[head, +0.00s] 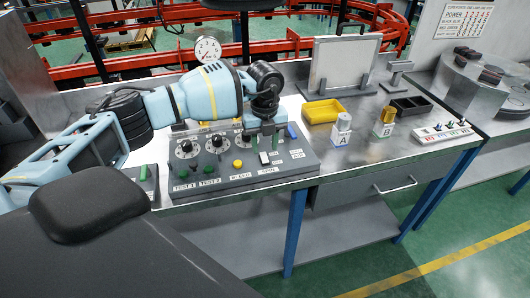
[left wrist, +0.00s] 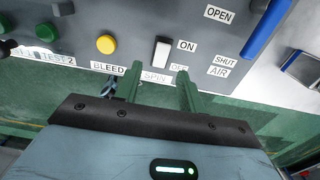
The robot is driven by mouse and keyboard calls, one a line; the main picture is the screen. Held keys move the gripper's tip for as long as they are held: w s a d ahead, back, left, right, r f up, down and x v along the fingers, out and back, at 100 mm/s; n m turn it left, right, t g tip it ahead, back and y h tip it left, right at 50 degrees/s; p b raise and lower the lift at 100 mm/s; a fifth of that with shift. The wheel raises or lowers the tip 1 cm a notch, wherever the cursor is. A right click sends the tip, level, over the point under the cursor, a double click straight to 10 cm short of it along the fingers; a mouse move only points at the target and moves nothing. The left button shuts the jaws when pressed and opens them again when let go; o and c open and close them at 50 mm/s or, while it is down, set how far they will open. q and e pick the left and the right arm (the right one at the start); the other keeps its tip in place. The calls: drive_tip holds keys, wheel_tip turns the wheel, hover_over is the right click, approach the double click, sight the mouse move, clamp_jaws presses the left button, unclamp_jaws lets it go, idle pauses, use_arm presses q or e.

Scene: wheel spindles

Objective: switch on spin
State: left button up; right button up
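The control panel (head: 240,170) lies on the metal bench. Its spin switch (head: 264,157) is a small white rocker with a dark end; it also shows in the left wrist view (left wrist: 161,55), beside the ON label (left wrist: 187,46) and a partly covered OFF label. The SPIN label (left wrist: 155,78) shows between my fingers. I cannot tell which way the rocker is set. My left gripper (head: 265,142) is over the panel at the switch. In the left wrist view its green fingers (left wrist: 159,76) are apart, empty, and just below the rocker. My right gripper is out of view.
A yellow button (left wrist: 106,44), green buttons (head: 208,171) and black knobs (head: 186,148) sit left of the switch. A blue lever (left wrist: 265,30) is to its right.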

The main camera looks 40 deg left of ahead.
sight(265, 159)
use_arm(q)
drive_tip(key=shift+f, duration=1.85)
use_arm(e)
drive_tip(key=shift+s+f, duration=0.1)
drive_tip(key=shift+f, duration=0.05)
